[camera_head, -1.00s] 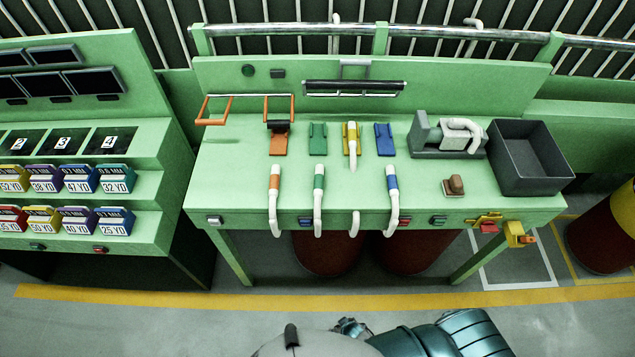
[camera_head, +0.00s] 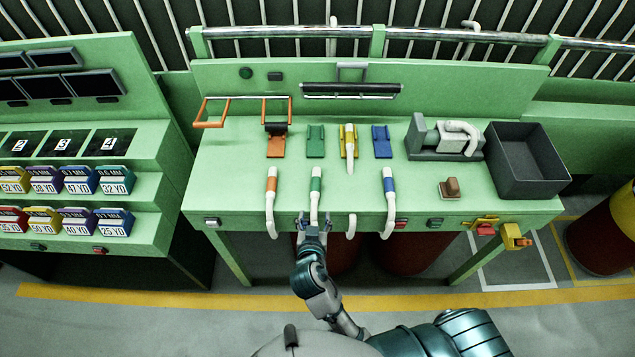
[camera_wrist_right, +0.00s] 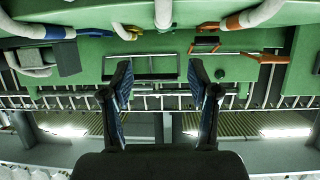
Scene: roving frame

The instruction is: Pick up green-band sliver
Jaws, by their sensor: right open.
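The green-band sliver (camera_head: 315,190) is a white, soft-looking strand with a green band near its upper end. It lies on the green table, and its lower end reaches the front edge. My right gripper (camera_head: 313,220) is at this edge, right by the sliver's lower part, which it partly hides. In the right wrist view the open fingers (camera_wrist_right: 160,72) have a clear gap. A white strand (camera_wrist_right: 163,12), apparently this sliver, lines up with that gap at the top, with no green band visible. I cannot tell whether the fingers touch it. My left gripper is not in view.
The orange-band sliver (camera_head: 271,195) lies to the left and the blue-band sliver (camera_head: 389,195) to the right. A short white tail (camera_head: 351,224) hangs close at the right. Behind are coloured guides, a grey machine (camera_head: 440,140) and a dark bin (camera_head: 527,165).

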